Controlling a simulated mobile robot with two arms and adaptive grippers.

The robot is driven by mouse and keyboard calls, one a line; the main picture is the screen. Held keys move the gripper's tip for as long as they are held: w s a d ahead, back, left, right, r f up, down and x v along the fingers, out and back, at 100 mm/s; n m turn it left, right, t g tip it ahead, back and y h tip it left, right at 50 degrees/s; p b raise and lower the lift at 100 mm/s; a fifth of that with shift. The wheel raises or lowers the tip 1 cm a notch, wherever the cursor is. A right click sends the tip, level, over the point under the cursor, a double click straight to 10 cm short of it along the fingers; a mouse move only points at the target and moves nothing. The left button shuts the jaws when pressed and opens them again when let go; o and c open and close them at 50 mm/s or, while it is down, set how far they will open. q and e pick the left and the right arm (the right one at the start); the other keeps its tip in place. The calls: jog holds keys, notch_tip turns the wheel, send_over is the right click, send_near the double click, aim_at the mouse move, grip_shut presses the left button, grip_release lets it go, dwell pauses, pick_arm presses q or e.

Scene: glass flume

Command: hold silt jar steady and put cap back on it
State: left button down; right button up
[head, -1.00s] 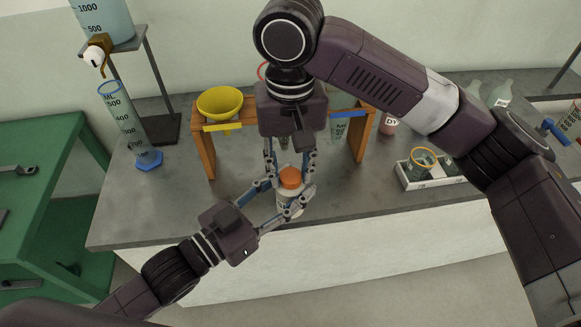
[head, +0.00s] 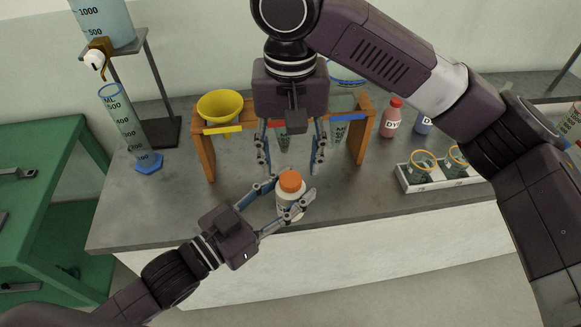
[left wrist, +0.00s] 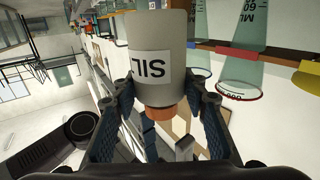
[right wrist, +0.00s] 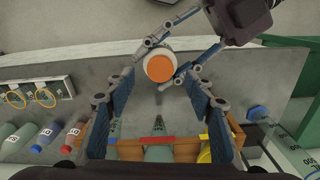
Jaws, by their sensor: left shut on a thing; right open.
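The silt jar (head: 289,202) is white with an orange cap (head: 291,181) sitting on its top. My left gripper (head: 284,204) is shut around the jar near the bench's front edge. In the left wrist view the jar (left wrist: 158,50) fills the space between the fingers, its label partly readable, with the orange cap (left wrist: 159,113) on its end. My right gripper (head: 291,168) is open and empty, behind and above the jar. In the right wrist view the cap (right wrist: 160,68) lies beyond the open fingertips, not between them. Whether the cap is fully seated cannot be told.
A wooden rack (head: 204,155) with a yellow funnel (head: 220,105) stands behind the jar. A graduated cylinder (head: 126,130) is at left. A white tray (head: 432,184) with beakers and a red dye bottle (head: 391,120) are at right. Bench around the jar is clear.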

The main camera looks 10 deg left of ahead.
aim_at(291, 179)
jog(key=shift+r, duration=0.4)
jog(key=shift+c, duration=0.5)
jog(key=n, duration=0.4)
jog(key=shift+r, duration=0.4)
jog(key=n, duration=0.5)
jog(key=shift+r, duration=0.4)
jog(key=n, duration=0.2)
jog(key=r+n, duration=0.1)
jog(key=n, duration=0.4)
jog(key=r+n, duration=0.1)
jog(key=n, duration=0.2)
jog(key=shift+f, duration=0.1)
jog(key=shift+f, duration=4)
